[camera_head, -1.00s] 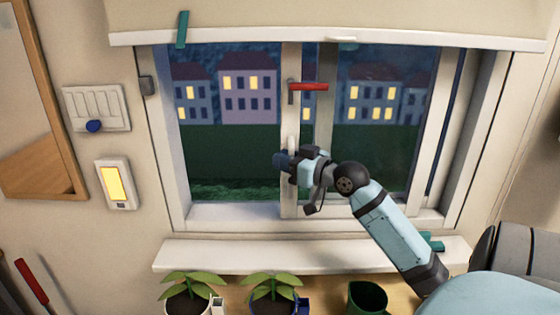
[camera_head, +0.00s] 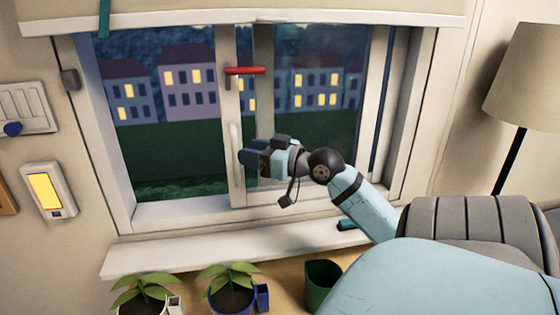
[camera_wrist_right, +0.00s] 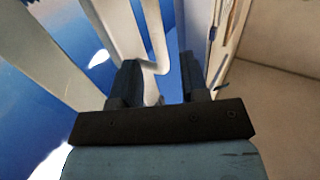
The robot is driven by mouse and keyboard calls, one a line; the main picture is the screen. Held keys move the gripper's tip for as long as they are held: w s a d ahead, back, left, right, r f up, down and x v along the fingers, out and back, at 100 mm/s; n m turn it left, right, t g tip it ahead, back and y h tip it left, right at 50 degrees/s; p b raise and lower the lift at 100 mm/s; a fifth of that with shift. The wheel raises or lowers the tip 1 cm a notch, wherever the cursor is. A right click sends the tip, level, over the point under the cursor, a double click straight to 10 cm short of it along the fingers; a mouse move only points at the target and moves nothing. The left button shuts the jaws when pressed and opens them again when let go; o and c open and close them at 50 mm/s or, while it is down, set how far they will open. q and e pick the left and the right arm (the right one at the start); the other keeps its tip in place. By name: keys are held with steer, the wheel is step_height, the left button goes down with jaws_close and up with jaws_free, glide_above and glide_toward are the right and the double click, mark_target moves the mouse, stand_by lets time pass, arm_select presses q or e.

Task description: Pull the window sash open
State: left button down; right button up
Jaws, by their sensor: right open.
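The window sash (camera_head: 228,118) has a pale frame, with a red lever handle (camera_head: 245,71) lying horizontal near the top of its middle upright. A white vertical pull handle (camera_head: 235,150) stands lower on the same upright. My right gripper (camera_head: 250,153) is open at the pull handle's right side, in front of the window. In the right wrist view, the pull handle's curved end (camera_wrist_right: 156,66) shows between the two open fingers (camera_wrist_right: 160,82); I cannot tell whether they touch it. My left gripper is not in view.
A white sill (camera_head: 180,252) runs below the window. Potted plants (camera_head: 232,290) and a dark green cup (camera_head: 322,283) stand below it. A teal object (camera_head: 347,225) lies near the sill's right part. A lamp (camera_head: 525,80) stands at the right.

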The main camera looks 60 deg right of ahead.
steer(key=s+d+b, duration=0.1)
steer(key=s, duration=0.6)
steer(key=shift+s+f, duration=0.1)
stand_by(0.5)
